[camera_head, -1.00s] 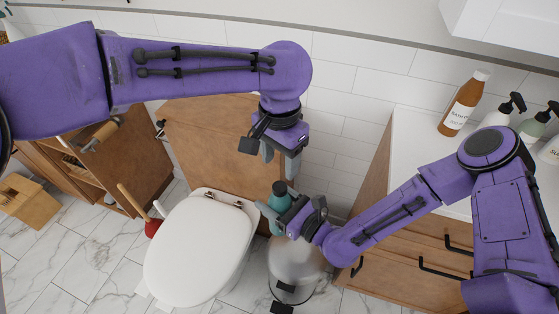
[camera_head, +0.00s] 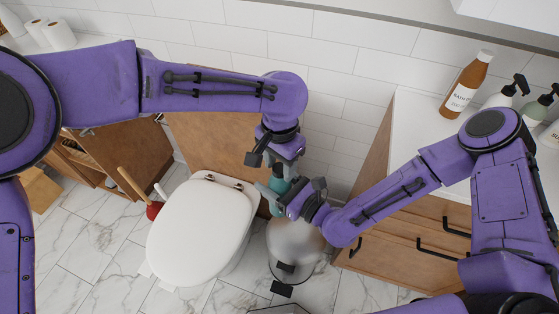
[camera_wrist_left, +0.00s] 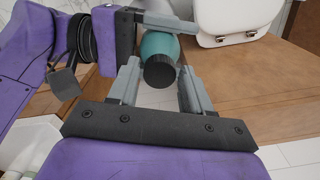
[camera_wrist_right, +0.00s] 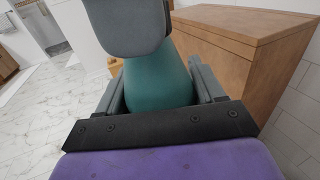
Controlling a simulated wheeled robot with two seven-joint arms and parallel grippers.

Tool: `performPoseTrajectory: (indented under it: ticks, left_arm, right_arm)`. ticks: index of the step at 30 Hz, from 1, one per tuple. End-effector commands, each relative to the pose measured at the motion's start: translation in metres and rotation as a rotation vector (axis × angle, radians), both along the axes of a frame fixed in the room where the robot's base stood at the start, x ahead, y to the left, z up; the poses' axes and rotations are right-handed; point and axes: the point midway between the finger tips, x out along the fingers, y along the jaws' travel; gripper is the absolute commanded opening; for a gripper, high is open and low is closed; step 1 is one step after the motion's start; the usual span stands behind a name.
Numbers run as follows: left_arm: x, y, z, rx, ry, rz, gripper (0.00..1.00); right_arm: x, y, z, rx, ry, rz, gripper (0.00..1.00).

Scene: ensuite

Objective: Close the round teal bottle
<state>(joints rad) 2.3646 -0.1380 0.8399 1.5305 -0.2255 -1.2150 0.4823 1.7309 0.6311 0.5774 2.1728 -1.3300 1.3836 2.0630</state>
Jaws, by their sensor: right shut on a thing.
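The round teal bottle (camera_head: 279,186) is held in the air by my right gripper (camera_head: 284,199), whose fingers press on both sides of its body. The teal body also fills the space between the fingers in the right wrist view (camera_wrist_right: 158,82). In the left wrist view the bottle (camera_wrist_left: 160,44) has a dark round cap (camera_wrist_left: 159,72) at its near end; I cannot tell how tightly it sits. My left gripper (camera_head: 277,163) is just above the bottle, open, with its fingers spread on either side of the cap and gaps visible.
A white toilet (camera_head: 200,228) stands to the left of the grippers. A metal trash bin (camera_head: 294,250) is below them. A wooden vanity (camera_head: 420,235) is at right, with an amber bottle (camera_head: 465,88) and pump bottles on top.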

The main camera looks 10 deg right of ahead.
Motion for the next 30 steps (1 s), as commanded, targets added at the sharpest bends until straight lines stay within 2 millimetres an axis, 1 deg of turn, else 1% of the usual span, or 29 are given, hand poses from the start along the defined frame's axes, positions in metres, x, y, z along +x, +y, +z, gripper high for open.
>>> performPoseTrajectory:
  ticks: [1,2,3,4,13,14,15,16,25,28,30]
  left_arm:
    - [0.000,0.000,0.000,0.000,0.000,0.000,0.30]
    - [0.000,0.000,0.000,0.000,0.000,0.000,0.21]
    - [0.000,0.000,0.000,0.000,0.000,0.000,0.08]
    - [0.000,0.000,0.000,0.000,0.000,0.000,0.00]
    - [0.000,0.000,0.001,0.001,-0.001,-0.004,0.00]
    - [0.000,0.000,0.001,0.001,-0.001,-0.004,0.45]
    - [0.000,0.000,0.001,0.001,-0.001,-0.003,0.58]
    - [0.000,0.000,0.001,0.001,-0.001,-0.003,0.65]
    - [0.000,0.000,0.002,0.000,-0.001,-0.004,0.65]
    - [0.001,0.000,0.012,-0.001,-0.002,-0.003,0.65]
    - [0.002,0.000,0.025,-0.001,-0.005,-0.003,0.65]
  right_arm:
    - [0.000,0.000,0.001,0.001,-0.002,0.000,0.00]
    - [0.000,0.000,0.001,0.001,-0.002,0.000,0.00]
    - [0.000,0.000,0.001,0.001,-0.002,0.000,0.00]
    - [0.000,0.000,0.001,0.001,-0.002,0.000,0.00]
    - [0.000,0.000,0.001,0.001,-0.002,0.000,0.00]
    - [0.000,0.000,0.001,0.001,-0.002,0.000,0.00]
    - [0.000,0.000,0.001,0.001,-0.002,0.000,0.00]
    - [0.000,0.000,0.001,0.001,-0.002,0.000,0.00]
    - [0.000,0.000,0.001,0.001,-0.002,0.000,0.00]
    - [0.000,0.000,0.001,0.001,-0.002,0.000,0.00]
    - [0.000,0.000,0.001,0.001,-0.002,0.000,0.00]
